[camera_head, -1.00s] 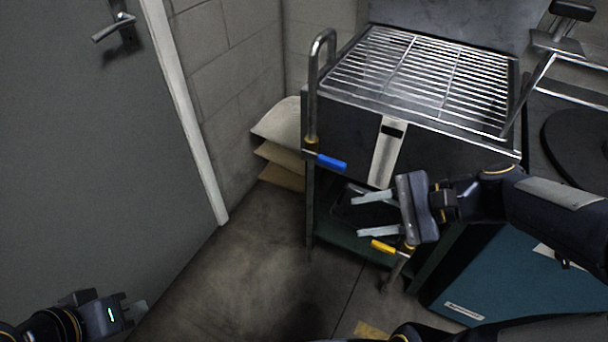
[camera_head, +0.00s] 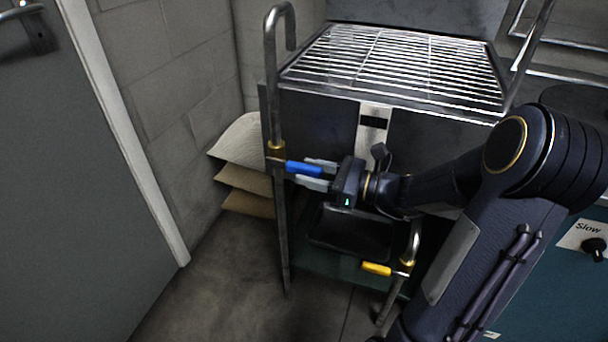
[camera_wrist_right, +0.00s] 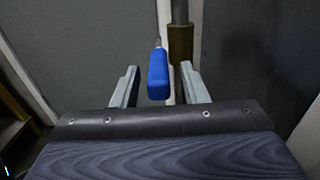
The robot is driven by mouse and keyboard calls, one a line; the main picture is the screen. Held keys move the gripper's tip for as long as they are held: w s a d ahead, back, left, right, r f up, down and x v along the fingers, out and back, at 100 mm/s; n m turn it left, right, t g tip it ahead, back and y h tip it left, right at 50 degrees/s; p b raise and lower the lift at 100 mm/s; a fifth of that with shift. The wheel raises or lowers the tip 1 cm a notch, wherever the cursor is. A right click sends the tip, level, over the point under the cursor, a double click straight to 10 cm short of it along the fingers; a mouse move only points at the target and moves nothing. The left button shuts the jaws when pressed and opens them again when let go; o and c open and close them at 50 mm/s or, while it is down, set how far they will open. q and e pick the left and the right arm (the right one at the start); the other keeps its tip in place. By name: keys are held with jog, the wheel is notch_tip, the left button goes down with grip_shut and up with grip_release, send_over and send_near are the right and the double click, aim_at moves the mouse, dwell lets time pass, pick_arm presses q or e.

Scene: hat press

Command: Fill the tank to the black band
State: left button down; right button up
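The steel tank (camera_head: 315,119) stands under a wire rack, with a pale vertical strip (camera_head: 369,148) on its front that carries a black band (camera_head: 374,122). A blue lever handle (camera_head: 304,168) sits on the brass valve of the hooked pipe (camera_head: 271,90) at the tank's left corner. My right gripper (camera_head: 320,173) is open at the blue handle. In the right wrist view the blue handle (camera_wrist_right: 158,76) stands between the two spread fingers, with gaps on both sides. A yellow lever handle (camera_head: 376,268) is on a lower valve. My left gripper is out of view.
The wire rack (camera_head: 400,65) covers the tank's top. A dark tray (camera_head: 350,232) lies on the shelf below. Stacked felt-like sheets (camera_head: 243,178) lean by the wall at left. A teal box (camera_head: 540,275) is at right. The floor at left is clear.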

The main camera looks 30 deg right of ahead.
jog(key=shift+x, duration=0.85)
grip_shut()
